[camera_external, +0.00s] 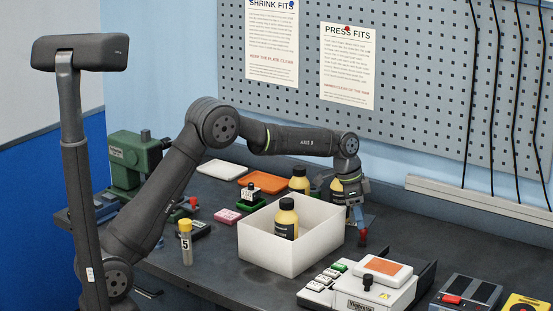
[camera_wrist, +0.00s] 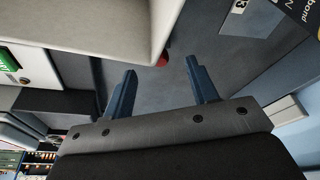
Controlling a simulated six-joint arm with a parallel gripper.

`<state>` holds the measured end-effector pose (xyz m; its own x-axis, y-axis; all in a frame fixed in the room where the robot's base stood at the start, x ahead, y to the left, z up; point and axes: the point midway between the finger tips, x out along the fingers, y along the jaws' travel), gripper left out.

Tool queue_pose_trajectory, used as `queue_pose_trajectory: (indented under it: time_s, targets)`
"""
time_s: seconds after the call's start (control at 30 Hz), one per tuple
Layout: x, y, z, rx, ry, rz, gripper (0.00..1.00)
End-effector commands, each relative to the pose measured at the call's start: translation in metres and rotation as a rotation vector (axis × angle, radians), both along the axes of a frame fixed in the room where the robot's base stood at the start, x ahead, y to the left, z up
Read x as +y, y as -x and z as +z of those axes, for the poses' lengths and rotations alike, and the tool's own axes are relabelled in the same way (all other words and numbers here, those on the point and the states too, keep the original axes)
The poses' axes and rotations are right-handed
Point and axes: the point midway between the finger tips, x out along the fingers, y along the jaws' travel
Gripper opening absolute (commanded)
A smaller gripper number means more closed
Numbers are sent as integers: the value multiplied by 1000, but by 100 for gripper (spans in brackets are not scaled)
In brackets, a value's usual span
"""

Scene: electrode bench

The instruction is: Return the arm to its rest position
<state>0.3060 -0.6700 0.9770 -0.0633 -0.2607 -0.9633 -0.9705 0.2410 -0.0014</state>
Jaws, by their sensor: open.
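My gripper (camera_external: 357,217) hangs low over the bench, just right of the white box (camera_external: 265,252), with its blue fingers pointing down. In the wrist view my gripper (camera_wrist: 162,68) is open, its two fingers apart with nothing between them but dark bench top. My arm reaches from its base at the left across to the box's right side. A small red item (camera_external: 363,237) shows just below the fingers; part of it also shows in the wrist view (camera_wrist: 163,61), half hidden by a pale edge. Whether it touches the fingers I cannot tell.
A white device with an orange panel (camera_external: 383,267) stands at front right. A tube marked 5 (camera_external: 186,244), an orange tray (camera_external: 263,182) and a green machine (camera_external: 137,160) are to the left.

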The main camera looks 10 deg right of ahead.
Motion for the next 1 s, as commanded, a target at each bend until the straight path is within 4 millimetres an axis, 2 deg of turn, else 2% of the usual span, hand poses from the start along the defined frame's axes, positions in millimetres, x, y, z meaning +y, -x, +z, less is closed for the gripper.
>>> queue_pose_trajectory:
  time_s: [0.03, 0.27, 0.3, 0.5, 1.0]
  targets:
    - [-3, 1, -12, 1, -2, -1, 53]
    - [-15, 5, -57, 1, -2, -1, 53]
    - [-15, 4, -55, -1, 1, -1, 53]
    - [-15, 4, -9, -1, 3, 0, 53]
    - [-4, 93, 40, -1, 1, -4, 53]
